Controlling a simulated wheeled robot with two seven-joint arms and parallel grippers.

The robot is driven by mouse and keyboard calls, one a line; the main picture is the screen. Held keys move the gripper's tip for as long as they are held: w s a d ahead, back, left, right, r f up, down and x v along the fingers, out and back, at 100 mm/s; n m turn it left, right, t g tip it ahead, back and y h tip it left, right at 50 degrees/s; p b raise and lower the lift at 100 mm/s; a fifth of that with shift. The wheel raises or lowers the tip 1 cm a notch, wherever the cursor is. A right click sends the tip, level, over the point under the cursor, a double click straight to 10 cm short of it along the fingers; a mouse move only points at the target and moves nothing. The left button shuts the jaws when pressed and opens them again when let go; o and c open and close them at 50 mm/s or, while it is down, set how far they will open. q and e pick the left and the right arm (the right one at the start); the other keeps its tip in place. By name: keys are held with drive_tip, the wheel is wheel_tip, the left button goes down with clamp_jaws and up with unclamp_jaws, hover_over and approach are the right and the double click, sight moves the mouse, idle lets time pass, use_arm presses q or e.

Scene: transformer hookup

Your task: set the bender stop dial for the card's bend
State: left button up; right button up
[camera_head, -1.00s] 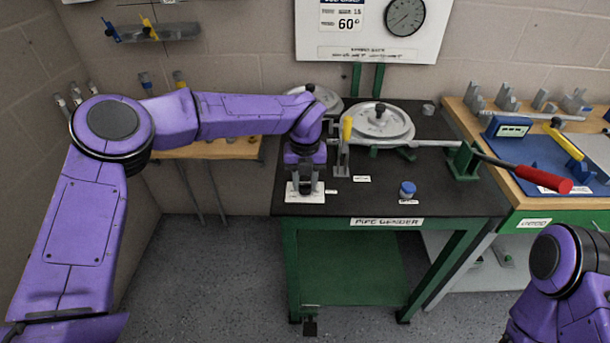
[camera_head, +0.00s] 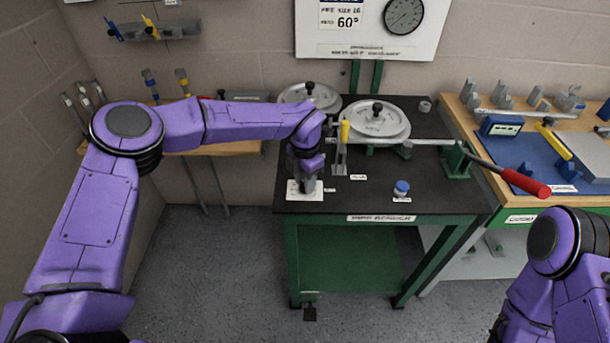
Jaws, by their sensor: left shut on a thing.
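The job card (camera_head: 347,20) on the wall board reads 60° as its bend. My left gripper (camera_head: 305,186) points down at the white dial plate (camera_head: 293,192) on the front left of the black bench. It is shut on the stop dial's knob, which the fingers and wrist mostly hide. I cannot read the dial's setting. The pipe bender (camera_head: 379,118), with a round grey wheel, stands behind and to the right. My right arm shows at the lower right, but its gripper is out of view.
A yellow-topped lever (camera_head: 344,132) stands close right of my left wrist. A blue-capped item (camera_head: 401,188) sits on the bench (camera_head: 440,185). A red-handled bar (camera_head: 524,182) sticks out over the right edge. The bench's front middle is mostly clear.

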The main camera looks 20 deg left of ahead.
use_arm(q)
drive_tip(key=m, duration=0.2)
drive_tip(key=m+p, duration=0.1)
drive_tip(key=shift+r+m, duration=0.2)
drive_tip(key=shift+m, duration=0.2)
drive_tip(key=m+p, duration=0.1)
drive_tip(key=m, duration=0.2)
drive_tip(key=shift+m+p, duration=0.3)
drive_tip(key=shift+p, duration=0.05)
drive_tip(key=m+p, duration=0.1)
drive_tip(key=m, duration=0.4)
drive_tip(key=shift+f+m, duration=0.1)
drive_tip(key=shift+m, duration=0.3)
drive_tip(key=shift+w, duration=0.1)
drive_tip(key=o, duration=1)
drive_tip(key=shift+o, duration=0.2)
